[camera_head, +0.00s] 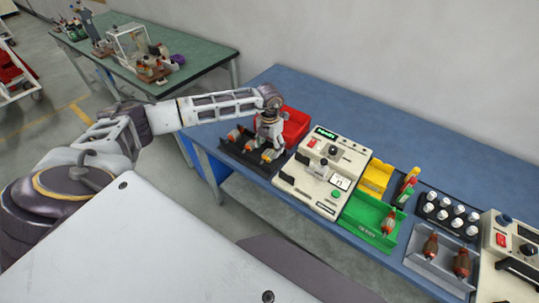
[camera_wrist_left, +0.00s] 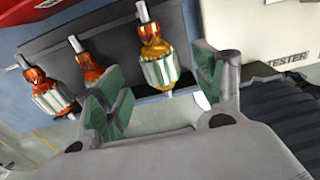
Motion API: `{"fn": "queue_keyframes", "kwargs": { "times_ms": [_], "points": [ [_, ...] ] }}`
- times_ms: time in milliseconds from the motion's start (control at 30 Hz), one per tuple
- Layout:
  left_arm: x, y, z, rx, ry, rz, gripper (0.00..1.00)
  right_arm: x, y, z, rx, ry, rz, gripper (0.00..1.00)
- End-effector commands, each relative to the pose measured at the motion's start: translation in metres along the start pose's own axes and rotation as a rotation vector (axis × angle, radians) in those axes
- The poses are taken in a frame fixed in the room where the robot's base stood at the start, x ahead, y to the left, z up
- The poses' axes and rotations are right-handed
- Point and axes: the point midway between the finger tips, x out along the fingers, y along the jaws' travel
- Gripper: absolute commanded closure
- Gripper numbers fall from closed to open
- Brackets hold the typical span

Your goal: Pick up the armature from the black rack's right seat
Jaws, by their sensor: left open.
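The black rack (camera_head: 238,158) stands at the left end of the blue table and holds three armatures with orange windings and pale cores. The right-seat armature (camera_head: 270,155) lies nearest the tester. In the left wrist view this armature (camera_wrist_left: 157,62) sits upright in the picture between my finger pads, with its shaft ends showing. The middle armature (camera_wrist_left: 90,66) is partly hidden by my left-hand finger, and the left armature (camera_wrist_left: 52,94) lies beyond it. My left gripper (camera_wrist_left: 162,88) is open above the rack, its fingers on either side of the right armature. My right gripper is not in view.
A red bin (camera_head: 297,124) stands behind the rack. A white tester (camera_head: 318,180) stands close on the right. Further right are a green bin (camera_head: 362,217), a yellow bin (camera_head: 376,177) and a grey rack (camera_head: 437,265) with armatures.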

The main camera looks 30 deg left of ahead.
Motion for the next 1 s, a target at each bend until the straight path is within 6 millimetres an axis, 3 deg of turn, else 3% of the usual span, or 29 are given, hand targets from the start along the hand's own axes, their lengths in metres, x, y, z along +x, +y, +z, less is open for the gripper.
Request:
{"fn": "queue_keyframes", "kwargs": {
  "times_ms": [433, 967, 1000],
  "points": [
    [0.043, 0.001, 0.000, -0.001, 0.002, 0.000, 0.31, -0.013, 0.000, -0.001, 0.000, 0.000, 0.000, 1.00],
    [0.047, 0.001, 0.001, 0.000, 0.000, 0.000, 0.31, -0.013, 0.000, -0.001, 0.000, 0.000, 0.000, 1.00],
    [0.047, 0.001, 0.001, 0.000, 0.000, 0.000, 0.35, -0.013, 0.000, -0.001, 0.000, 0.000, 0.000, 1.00]
  ]
}}
